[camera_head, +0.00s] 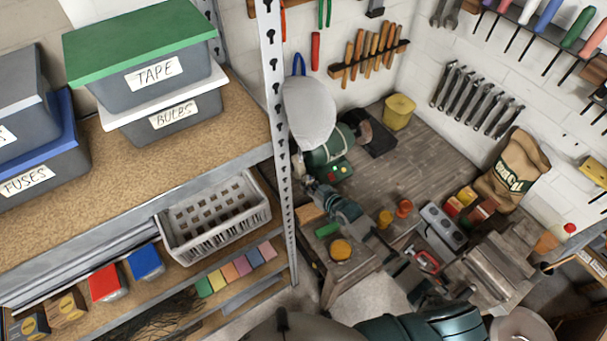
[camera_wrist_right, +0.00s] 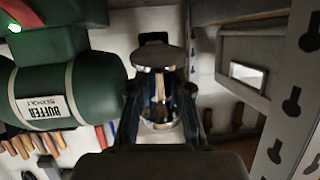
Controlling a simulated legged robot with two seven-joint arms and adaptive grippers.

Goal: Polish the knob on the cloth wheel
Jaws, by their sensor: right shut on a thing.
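The green buffer (camera_head: 330,147) stands on the far bench. A large pale round disc (camera_head: 308,112) at its left looks like the cloth wheel. My right gripper (camera_head: 311,187) is in front of the buffer, below the disc. In the right wrist view, my right gripper (camera_wrist_right: 160,112) is shut on a shiny metal knob (camera_wrist_right: 160,85) with a wide round top. The labelled buffer body (camera_wrist_right: 45,95) shows at the left there, apart from the knob. The knob is too small to make out in the head view. My left gripper is not in view.
A metal shelf upright (camera_head: 280,130) stands close left of my right gripper. The shelf holds a white basket (camera_head: 215,222) and labelled bins. A yellow bucket (camera_head: 398,112) and a brown sack (camera_head: 512,168) are on the bench. Bare bench (camera_head: 430,150) lies between them.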

